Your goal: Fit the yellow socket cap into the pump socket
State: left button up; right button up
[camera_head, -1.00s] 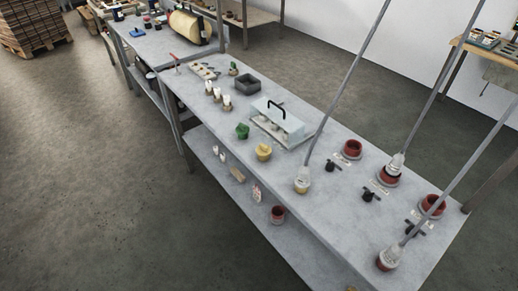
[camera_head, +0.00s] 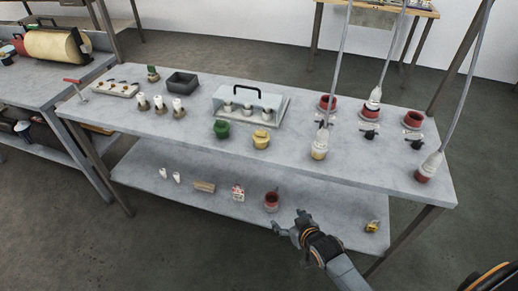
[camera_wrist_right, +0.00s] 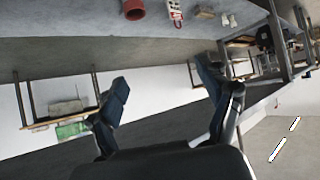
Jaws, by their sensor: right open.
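A small yellow piece with a dark part (camera_head: 372,226) lies at the right end of the lower shelf. A rounded yellow object (camera_head: 261,138) stands on the bench top beside a green one (camera_head: 221,130). I cannot tell which yellow piece is the socket cap. A hose-fed fitting with a yellowish base (camera_head: 319,153) stands near the bench's front edge; which part is the pump socket is unclear. My right gripper (camera_head: 289,221) is open and empty in front of the lower shelf. Its spread fingers show in the right wrist view (camera_wrist_right: 163,78). My left gripper is out of view.
Red cups (camera_head: 328,102) and fittings on long hoses crowd the bench's right side. A glass-lidded case (camera_head: 248,104) and a dark tray (camera_head: 182,82) stand further left. The lower shelf (camera_head: 325,212) holds a red pot (camera_head: 272,202) and small items, with bare room right of the pot.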

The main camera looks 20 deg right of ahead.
jog(key=w+a+r+t+y+b, duration=0.1)
jog(key=w+r+t+b, duration=0.2)
jog(key=r, duration=1)
jog(key=t, duration=0.2)
send_near(264, 142)
notch_tip(264, 142, down, 2)
jog(key=s, duration=0.2)
jog(key=shift+n+y, duration=0.3)
jog(key=x, duration=0.5)
jog(key=p+x, duration=0.1)
jog(key=x, duration=0.2)
jog(key=shift+w+d+r, duration=0.2)
jog(key=shift+w+r, duration=0.05)
jog(key=shift+r, duration=0.1)
jog(key=shift+d+r+x, duration=0.1)
jog(key=shift+d+x, duration=0.05)
jog(key=shift+x, duration=1.45)
jog(key=shift+d+r+x, duration=0.1)
jog(key=shift+d+x, duration=0.05)
jog(key=shift+x, duration=1.4)
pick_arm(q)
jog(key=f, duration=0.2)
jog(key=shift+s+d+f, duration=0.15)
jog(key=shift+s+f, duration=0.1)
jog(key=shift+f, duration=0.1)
pick_arm(e)
jog(key=shift+c, duration=0.2)
jog(key=c, duration=1.1)
jog(key=shift+c, duration=0.2)
jog(key=shift+r, duration=0.15)
